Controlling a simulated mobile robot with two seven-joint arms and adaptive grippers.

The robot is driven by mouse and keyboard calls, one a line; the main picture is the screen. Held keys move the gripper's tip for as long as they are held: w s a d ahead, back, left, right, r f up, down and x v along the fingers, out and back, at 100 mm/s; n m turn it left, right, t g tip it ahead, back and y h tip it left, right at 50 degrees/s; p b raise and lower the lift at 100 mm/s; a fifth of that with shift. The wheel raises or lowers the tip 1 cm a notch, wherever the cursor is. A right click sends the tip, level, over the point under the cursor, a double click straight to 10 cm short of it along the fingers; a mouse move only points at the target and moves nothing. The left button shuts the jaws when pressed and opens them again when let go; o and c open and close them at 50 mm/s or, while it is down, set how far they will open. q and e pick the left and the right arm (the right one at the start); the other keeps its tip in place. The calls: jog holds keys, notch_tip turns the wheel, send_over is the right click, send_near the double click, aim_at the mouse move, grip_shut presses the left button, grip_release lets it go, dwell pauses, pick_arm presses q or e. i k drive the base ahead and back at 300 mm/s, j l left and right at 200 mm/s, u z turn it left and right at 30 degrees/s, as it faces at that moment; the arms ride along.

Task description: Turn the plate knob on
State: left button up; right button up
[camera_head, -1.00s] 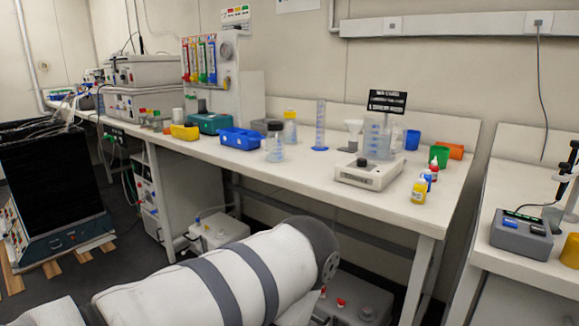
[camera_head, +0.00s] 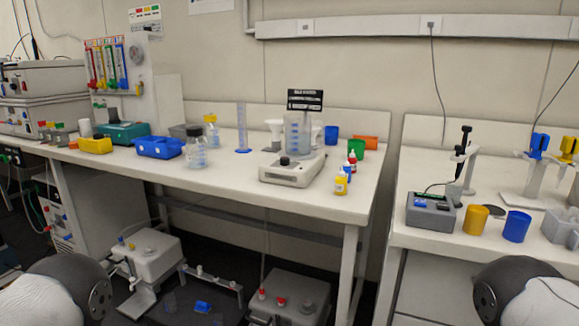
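A white plate device (camera_head: 291,172) stands on the bench, right of its middle, with a dark round knob (camera_head: 285,160) on its front left. A clear beaker (camera_head: 298,135) stands on the device's top. A black sign with white text (camera_head: 305,99) rises behind it. Whether the knob is on or off cannot be told at this size. Parts of my two arms show at the bottom left and bottom right corners, well short of the bench. Neither of my grippers is in view.
Small bottles, one yellow (camera_head: 341,183), stand close to the device's right. A green cup (camera_head: 357,148) is behind them. A clear bottle (camera_head: 196,146) and a blue tray (camera_head: 158,147) stand to the left. The bench front (camera_head: 225,182) is mostly clear. A second bench (camera_head: 400,228) stands at right.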

aim_at(284, 160)
jog(key=i+j+z, duration=0.5)
jog(key=j, duration=0.15)
jog(key=j+z, duration=0.3)
jog(key=i+j, duration=0.05)
jog(key=j, duration=0.05)
